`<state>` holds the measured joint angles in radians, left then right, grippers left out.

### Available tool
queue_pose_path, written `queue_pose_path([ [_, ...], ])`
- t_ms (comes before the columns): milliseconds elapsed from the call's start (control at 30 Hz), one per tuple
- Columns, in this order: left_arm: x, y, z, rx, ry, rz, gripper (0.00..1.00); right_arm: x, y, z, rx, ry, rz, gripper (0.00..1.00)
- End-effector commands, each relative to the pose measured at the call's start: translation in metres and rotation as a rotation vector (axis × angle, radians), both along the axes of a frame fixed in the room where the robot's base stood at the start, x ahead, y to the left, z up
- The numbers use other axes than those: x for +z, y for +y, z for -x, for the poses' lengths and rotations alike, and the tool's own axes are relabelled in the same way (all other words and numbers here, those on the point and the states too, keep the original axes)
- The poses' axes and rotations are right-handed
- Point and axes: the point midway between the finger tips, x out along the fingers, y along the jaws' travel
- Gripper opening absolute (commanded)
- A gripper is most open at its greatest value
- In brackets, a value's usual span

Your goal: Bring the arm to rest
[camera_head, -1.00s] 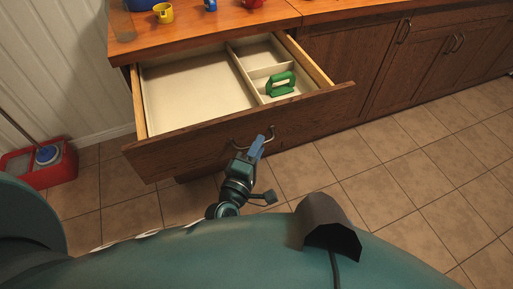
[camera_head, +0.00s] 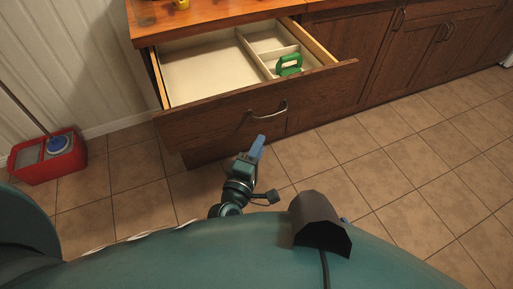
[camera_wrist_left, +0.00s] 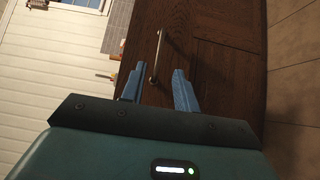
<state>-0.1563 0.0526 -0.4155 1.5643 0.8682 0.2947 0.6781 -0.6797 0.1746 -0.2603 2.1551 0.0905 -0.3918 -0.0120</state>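My left gripper (camera_head: 258,145) points at the drawer front in the head view. In the left wrist view my left gripper (camera_wrist_left: 158,88) has its two blue fingers apart with nothing between them. The metal drawer handle (camera_wrist_left: 157,55) lies beyond the fingertips and does not touch them. In the head view the handle (camera_head: 269,111) is on the front of the open wooden drawer (camera_head: 215,112). My right gripper is not clearly visible.
A green object (camera_head: 289,64) sits in a right-hand compartment of the drawer. The wooden counter (camera_head: 225,17) is above. A red mop bucket (camera_head: 48,157) stands on the floor at left. Tiled floor (camera_head: 375,165) is free on the right.

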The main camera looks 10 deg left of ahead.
Motion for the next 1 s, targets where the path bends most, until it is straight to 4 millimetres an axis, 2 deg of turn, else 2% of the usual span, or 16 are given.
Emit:
queue_pose_path([
  [533,0.000,0.000,0.000,-0.002,0.001,-0.002,0.31,0.000,0.000,0.000,0.000,0.000,0.000,0.36],
  [667,0.002,-0.005,0.005,-0.049,0.011,-0.058,0.31,0.000,0.000,0.000,0.000,0.000,0.000,0.36],
  [767,0.005,-0.015,0.017,-0.151,0.035,-0.189,0.31,0.000,0.000,-0.001,-0.001,-0.001,0.000,0.36],
  [867,0.005,-0.021,0.039,-0.287,0.076,-0.397,0.31,0.000,0.000,-0.001,-0.001,-0.001,0.000,0.36],
  [1000,-0.003,-0.011,0.076,-0.471,0.167,-0.728,0.31,0.000,0.000,-0.001,-0.001,-0.001,0.000,0.36],
])
